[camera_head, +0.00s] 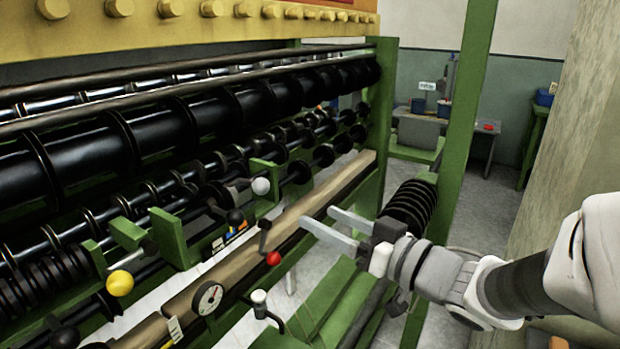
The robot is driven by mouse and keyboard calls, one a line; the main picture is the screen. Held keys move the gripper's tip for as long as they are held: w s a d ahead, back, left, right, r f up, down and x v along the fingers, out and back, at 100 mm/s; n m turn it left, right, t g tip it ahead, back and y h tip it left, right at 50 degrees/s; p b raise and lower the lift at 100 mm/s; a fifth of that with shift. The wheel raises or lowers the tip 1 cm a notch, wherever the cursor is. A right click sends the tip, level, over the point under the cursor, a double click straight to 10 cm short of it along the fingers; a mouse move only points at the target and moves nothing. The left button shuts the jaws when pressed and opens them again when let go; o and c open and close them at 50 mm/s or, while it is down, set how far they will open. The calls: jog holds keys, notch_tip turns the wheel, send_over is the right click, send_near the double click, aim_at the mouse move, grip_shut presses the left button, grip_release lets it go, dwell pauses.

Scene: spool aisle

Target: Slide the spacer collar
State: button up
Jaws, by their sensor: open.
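My gripper (318,217) reaches in from the right with its two grey fingers apart and nothing between them. Its tips are in front of the green-framed machine, close to a long wooden rail (345,180). Black shafts with several ring-shaped collars (323,155) run across the machine behind the fingertips. A stack of black rings (410,203) stands just behind my gripper's wrist. I cannot tell which ring is the spacer collar. My gripper appears apart from the rings on the shafts.
A yellow knob (120,283) is at left. A green post (465,120) rises behind my gripper. A workbench (470,135) stands farther back.

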aim_at(267, 189)
jog(key=p+x, duration=0.5)
jog(key=x, duration=1.2)
jog(key=shift+w+d, duration=0.1)
grip_shut()
dwell(1.0)
